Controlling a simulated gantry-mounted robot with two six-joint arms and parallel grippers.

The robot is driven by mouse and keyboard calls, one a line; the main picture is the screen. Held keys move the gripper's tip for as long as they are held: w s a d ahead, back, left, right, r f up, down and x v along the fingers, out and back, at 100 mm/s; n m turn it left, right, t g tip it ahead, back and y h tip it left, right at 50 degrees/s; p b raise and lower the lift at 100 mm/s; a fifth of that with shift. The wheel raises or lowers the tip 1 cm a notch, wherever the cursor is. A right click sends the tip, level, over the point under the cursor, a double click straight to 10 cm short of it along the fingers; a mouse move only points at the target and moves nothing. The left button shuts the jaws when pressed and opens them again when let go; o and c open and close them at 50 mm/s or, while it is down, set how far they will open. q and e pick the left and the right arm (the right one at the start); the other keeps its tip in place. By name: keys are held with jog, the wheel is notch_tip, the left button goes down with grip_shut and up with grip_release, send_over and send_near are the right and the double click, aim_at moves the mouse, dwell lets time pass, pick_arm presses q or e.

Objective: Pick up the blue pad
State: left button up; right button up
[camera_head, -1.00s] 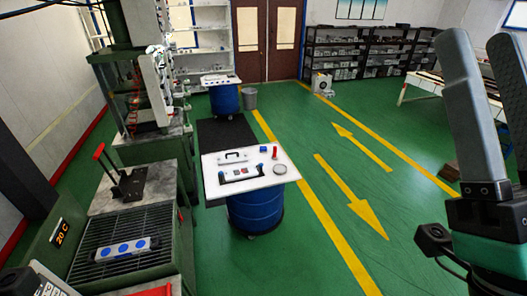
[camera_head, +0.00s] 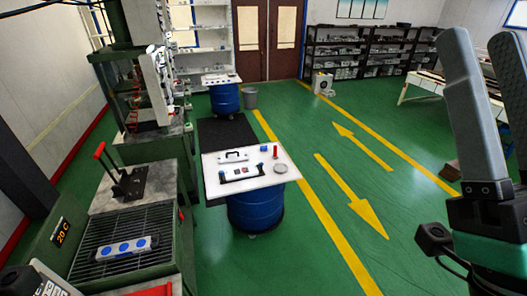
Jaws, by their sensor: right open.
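A grey bar-shaped block (camera_head: 127,248) with several round blue faces lies on the grille at the lower left. A small blue piece (camera_head: 263,148) sits near the back edge of the white board on the near blue drum. I cannot tell which of these blue items is the pad. My right gripper (camera_head: 478,42) stands upright at the right edge, its two long grey fingers apart and empty, far from both. A dark and pale part at the lower left corner may be of my left arm; its fingers cannot be made out.
The white board (camera_head: 214,187) on the blue drum (camera_head: 256,210) also carries a black-handled piece, a red cylinder (camera_head: 276,151) and a round dish (camera_head: 280,168). A green press machine stands at the left. The green floor between drum and right gripper is clear.

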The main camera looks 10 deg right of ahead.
jog(key=o, duration=0.8)
